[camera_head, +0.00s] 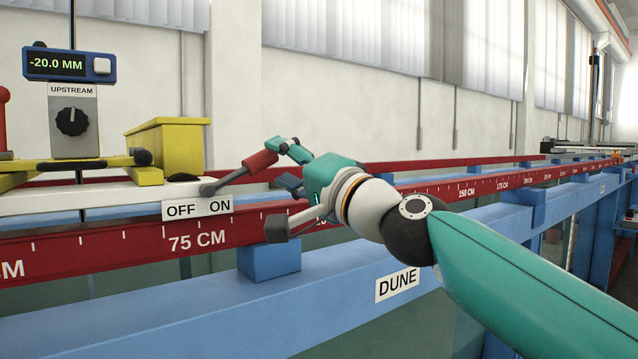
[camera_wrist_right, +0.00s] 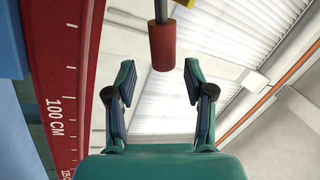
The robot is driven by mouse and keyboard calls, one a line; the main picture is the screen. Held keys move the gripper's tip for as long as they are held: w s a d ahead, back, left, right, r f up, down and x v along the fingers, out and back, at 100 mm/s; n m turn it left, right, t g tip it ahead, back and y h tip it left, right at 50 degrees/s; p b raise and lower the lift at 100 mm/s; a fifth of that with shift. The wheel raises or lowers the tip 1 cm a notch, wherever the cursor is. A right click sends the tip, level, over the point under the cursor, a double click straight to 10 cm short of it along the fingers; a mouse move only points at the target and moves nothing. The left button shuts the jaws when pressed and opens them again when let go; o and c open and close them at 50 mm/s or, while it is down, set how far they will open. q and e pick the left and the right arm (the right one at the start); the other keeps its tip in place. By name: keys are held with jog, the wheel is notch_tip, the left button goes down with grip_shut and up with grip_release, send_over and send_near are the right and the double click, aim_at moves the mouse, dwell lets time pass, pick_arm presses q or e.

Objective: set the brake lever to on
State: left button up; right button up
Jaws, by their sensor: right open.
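The brake lever is a grey rod with a red grip (camera_head: 260,163), on the white carriage at left of centre in the head view. It leans up and to the right from its dark pivot, above the ON side of the OFF/ON label (camera_head: 197,208). My right gripper (camera_head: 280,164) is open at the grip's outer end, its fingers pointing left. In the right wrist view the red grip (camera_wrist_right: 162,46) lies ahead of the open fingertips (camera_wrist_right: 159,78), between their lines, with gaps on both sides. My left gripper is not in view.
A yellow block (camera_head: 168,148) stands on the carriage behind the pivot. A grey dial box (camera_head: 73,121) and a blue display (camera_head: 69,65) reading -20.0 MM are further left. The red scale rail (camera_head: 130,245) and blue beam (camera_head: 190,312) run below the lever.

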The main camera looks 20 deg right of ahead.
jog(key=v, duration=0.8)
jog(key=shift+f, duration=0.15)
jog(key=shift+s, duration=0.1)
